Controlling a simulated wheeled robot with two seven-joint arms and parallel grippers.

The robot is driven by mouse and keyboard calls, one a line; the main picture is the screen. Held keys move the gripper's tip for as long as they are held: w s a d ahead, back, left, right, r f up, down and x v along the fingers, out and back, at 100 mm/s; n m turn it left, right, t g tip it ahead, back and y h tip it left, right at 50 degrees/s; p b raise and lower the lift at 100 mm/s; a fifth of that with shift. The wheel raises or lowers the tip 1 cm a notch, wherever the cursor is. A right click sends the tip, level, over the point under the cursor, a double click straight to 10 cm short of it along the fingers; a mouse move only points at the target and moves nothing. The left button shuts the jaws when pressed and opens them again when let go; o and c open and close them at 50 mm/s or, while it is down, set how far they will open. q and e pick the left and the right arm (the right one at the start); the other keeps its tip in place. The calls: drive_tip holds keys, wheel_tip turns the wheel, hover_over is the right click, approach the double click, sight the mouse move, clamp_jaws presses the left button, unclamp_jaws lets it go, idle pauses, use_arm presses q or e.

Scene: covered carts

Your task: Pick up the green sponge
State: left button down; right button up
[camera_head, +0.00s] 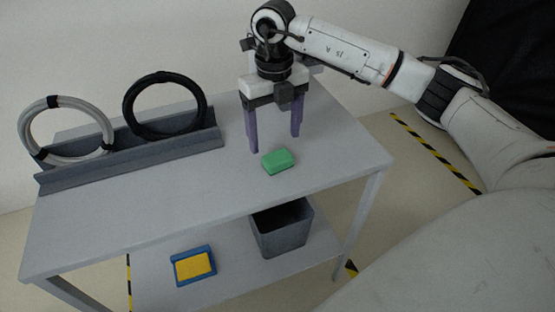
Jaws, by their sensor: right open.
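The green sponge (278,161) lies flat on the grey top of the cart (190,195), right of its middle. My right gripper (274,145) points down with its two purple fingers spread apart and nothing between them. It is above and just behind the sponge in the picture; the fingertips look close to the tabletop, and I see no contact with the sponge. My left gripper is not in view.
A grey rack (130,155) at the back left holds a grey coil (28,125) and a black coil (128,108). The lower shelf bears a dark bin (281,240) and a blue tray (180,281) with a yellow piece. The top's front is clear.

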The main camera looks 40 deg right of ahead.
sight(275, 154)
drive_tip(key=f, duration=0.5)
drive_tip(key=shift+s+a, duration=0.15)
drive_tip(key=shift+s, duration=0.15)
drive_tip(key=c, duration=1.1)
